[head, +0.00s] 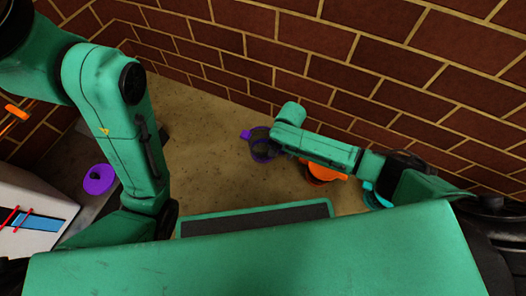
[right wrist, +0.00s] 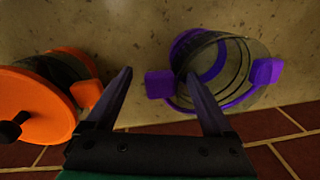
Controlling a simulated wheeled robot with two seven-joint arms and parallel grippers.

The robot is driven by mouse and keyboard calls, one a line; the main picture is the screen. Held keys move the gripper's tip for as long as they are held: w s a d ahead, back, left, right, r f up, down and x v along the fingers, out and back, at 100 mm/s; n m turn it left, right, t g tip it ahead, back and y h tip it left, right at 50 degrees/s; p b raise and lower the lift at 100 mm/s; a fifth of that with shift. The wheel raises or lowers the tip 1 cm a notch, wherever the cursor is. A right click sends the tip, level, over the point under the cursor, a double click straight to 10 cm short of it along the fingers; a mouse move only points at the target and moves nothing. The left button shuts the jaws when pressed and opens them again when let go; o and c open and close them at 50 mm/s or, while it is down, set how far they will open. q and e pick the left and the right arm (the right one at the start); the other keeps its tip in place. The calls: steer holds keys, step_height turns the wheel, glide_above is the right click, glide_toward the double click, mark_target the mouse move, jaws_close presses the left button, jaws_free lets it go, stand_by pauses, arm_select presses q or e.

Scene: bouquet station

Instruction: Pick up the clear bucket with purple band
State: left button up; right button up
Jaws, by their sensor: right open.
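The clear bucket with purple band (right wrist: 240,62) stands open-topped on the speckled counter, with purple tabs on both sides. In the head view the bucket (head: 264,149) is just left of my right wrist, partly covered by it. My right gripper (right wrist: 160,98) is open and empty in the right wrist view. The bucket's left tab shows between its two fingers, and the right finger overlaps the band's near side. I cannot tell whether they touch. In the head view the fingers are mostly hidden. My left arm shows at the left, but its gripper does not.
An orange-lidded bucket (right wrist: 35,105) stands close to the left finger. A teal item (head: 374,198) is partly hidden beyond my right forearm. A brick wall (head: 300,55) runs behind the counter. A dark mat with green rim (head: 190,226) lies in front. A purple lid (head: 99,179) sits left.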

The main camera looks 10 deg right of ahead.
steer(key=shift+f, duration=0.2)
jaws_close()
steer(key=shift+r, duration=0.1)
